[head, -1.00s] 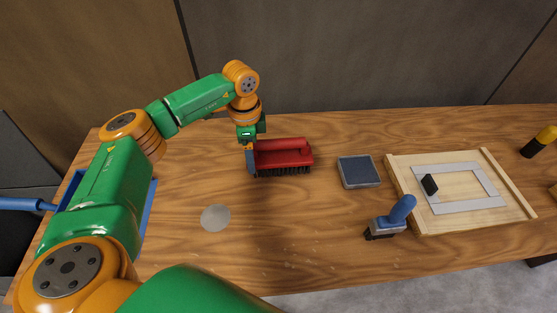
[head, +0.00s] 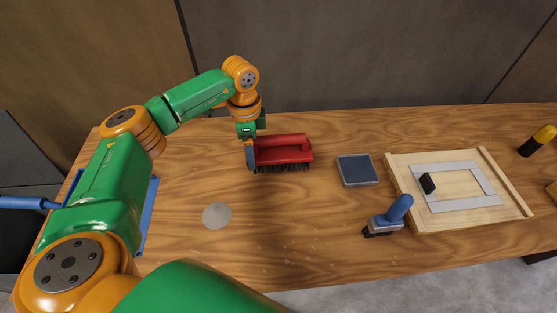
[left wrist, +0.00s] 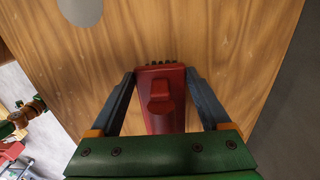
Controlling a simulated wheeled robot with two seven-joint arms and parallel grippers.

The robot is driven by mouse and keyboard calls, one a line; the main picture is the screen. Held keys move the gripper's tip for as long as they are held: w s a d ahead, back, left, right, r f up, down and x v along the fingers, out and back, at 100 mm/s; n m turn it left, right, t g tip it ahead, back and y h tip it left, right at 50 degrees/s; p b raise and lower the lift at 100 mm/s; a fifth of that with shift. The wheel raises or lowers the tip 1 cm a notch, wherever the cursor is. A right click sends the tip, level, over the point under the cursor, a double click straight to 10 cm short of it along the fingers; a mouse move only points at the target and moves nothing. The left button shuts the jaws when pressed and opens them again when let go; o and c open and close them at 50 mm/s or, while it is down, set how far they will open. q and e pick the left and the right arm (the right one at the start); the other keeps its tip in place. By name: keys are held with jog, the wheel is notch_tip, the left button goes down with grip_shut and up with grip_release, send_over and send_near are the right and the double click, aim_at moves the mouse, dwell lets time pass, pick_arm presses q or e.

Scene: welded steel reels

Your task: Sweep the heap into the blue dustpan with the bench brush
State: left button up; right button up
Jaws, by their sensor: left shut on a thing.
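The red bench brush (head: 285,152), with dark bristles facing down, is at the back middle of the table in the head view. My left gripper (head: 251,158) is shut on its left end; the left wrist view shows the brush (left wrist: 163,108) between the two fingers (left wrist: 163,92). I cannot tell whether the bristles touch the wood. The blue dustpan (head: 149,218) lies at the table's left end, mostly hidden behind my left arm, its handle (head: 25,203) sticking out left. No raised heap is clear; pale specks (head: 290,262) lie near the front edge. My right gripper is not in view.
A flat grey disc (head: 217,215) lies between dustpan and brush. To the right are a dark square pad (head: 357,169), a blue-handled tool (head: 392,214) and a wooden tray (head: 398,186) holding a grey frame. The table's front middle is mostly clear.

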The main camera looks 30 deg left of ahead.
pick_arm(q)
jog(key=shift+r+p, duration=2.35)
jog(key=shift+r, duration=0.5)
jog(key=shift+f, duration=0.1)
